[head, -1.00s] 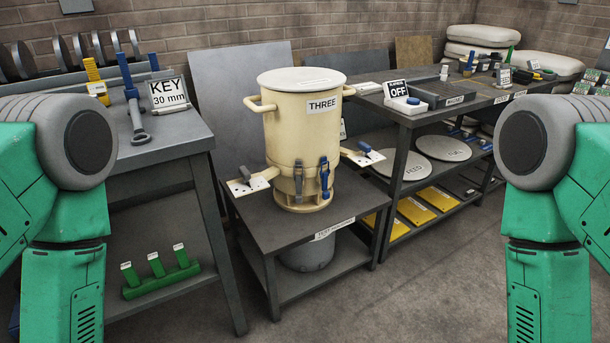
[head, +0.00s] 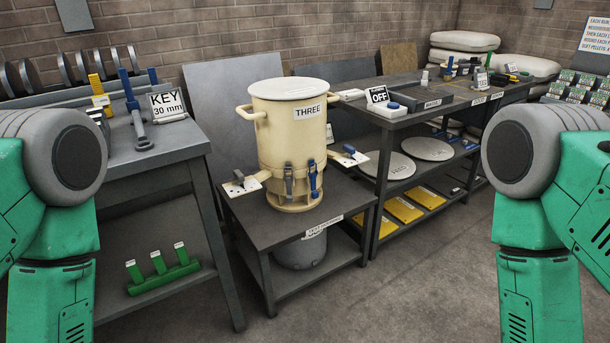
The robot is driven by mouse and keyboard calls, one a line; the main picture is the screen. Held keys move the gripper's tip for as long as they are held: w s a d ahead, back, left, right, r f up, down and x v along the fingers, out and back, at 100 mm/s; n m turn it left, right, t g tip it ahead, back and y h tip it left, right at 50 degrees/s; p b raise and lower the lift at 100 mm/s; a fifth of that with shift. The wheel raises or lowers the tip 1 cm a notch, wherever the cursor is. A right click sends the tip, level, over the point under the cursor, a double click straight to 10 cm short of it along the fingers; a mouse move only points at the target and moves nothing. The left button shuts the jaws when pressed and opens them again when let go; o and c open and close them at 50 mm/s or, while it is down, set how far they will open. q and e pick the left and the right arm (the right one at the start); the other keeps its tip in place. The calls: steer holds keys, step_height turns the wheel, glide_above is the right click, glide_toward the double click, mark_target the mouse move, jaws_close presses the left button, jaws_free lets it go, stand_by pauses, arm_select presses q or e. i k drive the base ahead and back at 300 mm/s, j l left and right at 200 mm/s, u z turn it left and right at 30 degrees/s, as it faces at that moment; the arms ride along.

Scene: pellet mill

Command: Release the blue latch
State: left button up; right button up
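The blue latch (head: 313,180) is on the lower front of a cream drum (head: 292,140) labelled THREE. It stands upright across the seam near the drum's base, right of a similar grey latch (head: 289,183). I cannot tell from this distance whether it is fastened. The drum stands upright on a low dark table (head: 258,222), with a white lid on top. Both my arms show only as green and grey links at the left and right edges. Neither gripper is in view, and no part of my arms is near the latch.
White plates with a grey handle (head: 240,179) and a blue handle (head: 350,152) flank the drum. A bench with a KEY 30 mm sign (head: 168,105) and wrench (head: 138,125) is left. A shelf bench with an OFF sign (head: 378,95) is right. Floor in front is clear.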

mark_target(315, 194)
steer(key=i+l, duration=0.25)
steer(key=l, duration=0.15)
steer(key=i+l+u, duration=0.15)
steer(key=i+l, duration=0.4)
steer(key=l, duration=0.25)
steer(key=i+l+u, duration=0.1)
steer(key=i+l, duration=0.15)
steer(key=l, duration=0.2)
steer(key=i+l+u, duration=0.1)
steer(key=i+l, duration=0.15)
steer(key=l, duration=0.2)
steer(key=i+l, duration=0.2)
steer(key=l, duration=0.25)
steer(key=i+l+u, duration=0.15)
steer(key=l, duration=0.3)
steer(key=i+l, duration=0.25)
steer(key=l, duration=0.25)
